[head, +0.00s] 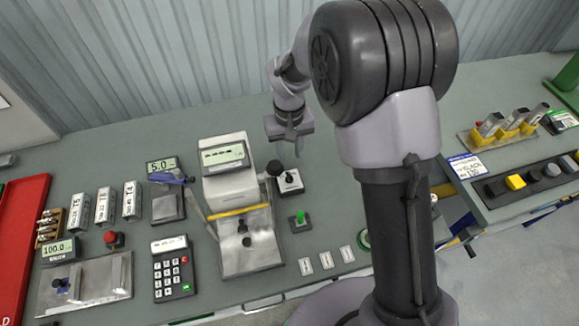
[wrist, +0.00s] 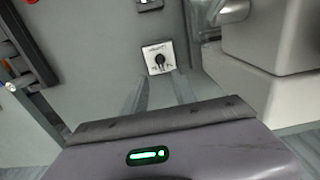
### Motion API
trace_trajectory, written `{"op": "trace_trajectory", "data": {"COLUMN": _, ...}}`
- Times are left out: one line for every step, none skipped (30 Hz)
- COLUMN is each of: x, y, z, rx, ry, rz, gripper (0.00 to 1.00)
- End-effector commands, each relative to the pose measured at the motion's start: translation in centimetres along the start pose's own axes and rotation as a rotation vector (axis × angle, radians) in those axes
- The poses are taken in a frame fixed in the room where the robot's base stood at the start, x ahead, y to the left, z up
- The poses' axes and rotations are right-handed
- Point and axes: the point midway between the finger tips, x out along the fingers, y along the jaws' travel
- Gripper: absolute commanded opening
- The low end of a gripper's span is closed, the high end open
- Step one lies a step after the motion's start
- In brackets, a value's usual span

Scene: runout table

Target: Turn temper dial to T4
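The temper dial is a small white plate with a black knob (head: 289,178), standing on the bench right of the grey display machine. It also shows in the wrist view (wrist: 160,60), with lettering on its plate too small to read surely. I cannot tell which mark the knob points to. My gripper (head: 290,149) is above and behind the dial in the head view. In the wrist view its two fingers (wrist: 159,82) are apart with nothing between them, and the dial lies just beyond their tips. The gripper does not appear to touch the knob.
The display machine (head: 242,230) stands close beside the dial, with a black ball knob near it. A green button box (head: 300,220) and small white labels lie in front. A keypad (head: 172,268) is left. A panel with coloured blocks (head: 530,180) is at right.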

Motion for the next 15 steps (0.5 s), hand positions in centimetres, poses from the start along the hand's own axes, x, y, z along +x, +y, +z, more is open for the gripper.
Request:
{"op": "trace_trajectory", "data": {"x": 1.8, "y": 0.0, "z": 0.1, "rx": 0.0, "ry": -0.004, "rz": 0.0, "gripper": 0.33}}
{"op": "trace_trajectory", "data": {"x": 2.8, "y": 0.0, "z": 0.1, "rx": 0.0, "ry": -0.003, "rz": 0.0, "gripper": 0.33}}
{"op": "trace_trajectory", "data": {"x": 4.0, "y": 0.0, "z": 0.1, "rx": -0.001, "ry": -0.003, "rz": 0.0, "gripper": 0.33}}
{"op": "trace_trajectory", "data": {"x": 4.8, "y": 0.0, "z": 0.1, "rx": 0.0, "ry": -0.003, "rz": 0.0, "gripper": 0.33}}
{"op": "trace_trajectory", "data": {"x": 5.7, "y": 0.0, "z": 0.1, "rx": 0.001, "ry": -0.002, "rz": 0.0, "gripper": 0.33}}
{"op": "trace_trajectory", "data": {"x": 6.7, "y": 0.0, "z": 0.1, "rx": 0.001, "ry": -0.003, "rz": -0.001, "gripper": 0.33}}
{"op": "trace_trajectory", "data": {"x": 7.3, "y": 0.0, "z": 0.0, "rx": 0.001, "ry": -0.001, "rz": 0.0, "gripper": 0.33}}
{"op": "trace_trajectory", "data": {"x": 7.9, "y": 0.0, "z": 0.1, "rx": 0.0, "ry": -0.002, "rz": 0.0, "gripper": 0.33}}
{"op": "trace_trajectory", "data": {"x": 8.6, "y": 0.0, "z": 0.0, "rx": 0.0, "ry": -0.001, "rz": 0.0, "gripper": 0.33}}
{"op": "trace_trajectory", "data": {"x": 9.0, "y": 0.0, "z": 0.0, "rx": 0.0, "ry": -0.001, "rz": 0.0, "gripper": 0.33}}
{"op": "trace_trajectory", "data": {"x": 9.4, "y": 0.0, "z": 0.0, "rx": 0.0, "ry": -0.001, "rz": 0.0, "gripper": 0.33}}
{"op": "trace_trajectory", "data": {"x": 9.8, "y": 0.0, "z": 0.0, "rx": 0.0, "ry": 0.0, "rz": 0.0, "gripper": 0.33}}
{"op": "trace_trajectory", "data": {"x": 10.1, "y": 0.0, "z": 0.0, "rx": 0.001, "ry": 0.001, "rz": 0.0, "gripper": 0.33}}
{"op": "trace_trajectory", "data": {"x": 10.2, "y": 0.0, "z": 0.0, "rx": 0.001, "ry": 0.001, "rz": 0.0, "gripper": 0.33}}
{"op": "trace_trajectory", "data": {"x": 10.4, "y": 0.0, "z": 0.0, "rx": 0.002, "ry": 0.001, "rz": 0.0, "gripper": 0.33}}
